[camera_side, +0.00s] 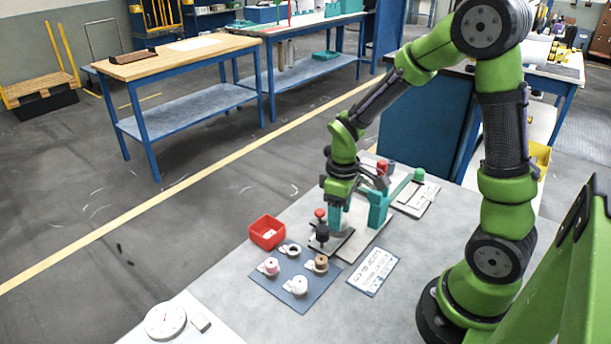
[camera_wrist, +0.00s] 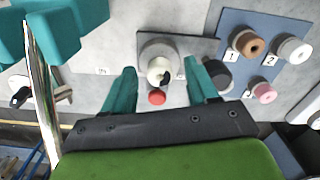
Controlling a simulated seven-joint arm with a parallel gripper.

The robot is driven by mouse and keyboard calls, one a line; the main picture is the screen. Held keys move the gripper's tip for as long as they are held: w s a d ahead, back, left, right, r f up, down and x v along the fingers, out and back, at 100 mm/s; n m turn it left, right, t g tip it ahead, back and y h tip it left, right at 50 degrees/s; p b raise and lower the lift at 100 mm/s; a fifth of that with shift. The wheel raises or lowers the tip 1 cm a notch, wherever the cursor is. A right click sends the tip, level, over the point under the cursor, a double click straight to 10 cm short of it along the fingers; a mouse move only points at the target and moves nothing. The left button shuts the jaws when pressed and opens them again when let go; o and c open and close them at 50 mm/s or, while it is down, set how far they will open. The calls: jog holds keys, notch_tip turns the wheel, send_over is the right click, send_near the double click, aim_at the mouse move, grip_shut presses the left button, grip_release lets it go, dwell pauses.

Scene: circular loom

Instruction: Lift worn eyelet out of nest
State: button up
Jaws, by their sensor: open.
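A cream eyelet (camera_wrist: 158,69) with a dark opening sits in a round grey nest (camera_wrist: 149,49) on a dark plate in the wrist view. A red knob (camera_wrist: 157,97) shows just below it, and also in the side view (camera_side: 320,213). My gripper (camera_wrist: 161,80) is open, its teal fingers apart on either side of the eyelet and knob. I see no contact with the eyelet. In the side view my gripper (camera_side: 337,222) points down over the fixture, and the eyelet cannot be made out there. A black cylinder (camera_wrist: 217,73) stands beside the right finger.
A blue mat (camera_side: 277,289) holds several spools or rings, including a brown one (camera_wrist: 253,46), a white one (camera_wrist: 292,48) and a pink one (camera_wrist: 264,92). A red bin (camera_side: 267,232) stands left of the fixture. A teal post (camera_side: 379,207) rises close to my gripper's right.

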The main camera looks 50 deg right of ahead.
jog(key=shift+c, duration=0.4)
grip_shut()
jog(key=shift+r, duration=0.1)
notch_tip(320, 180, up, 10)
dwell(0.3)
jog(key=c, duration=0.7)
grip_release()
grip_shut()
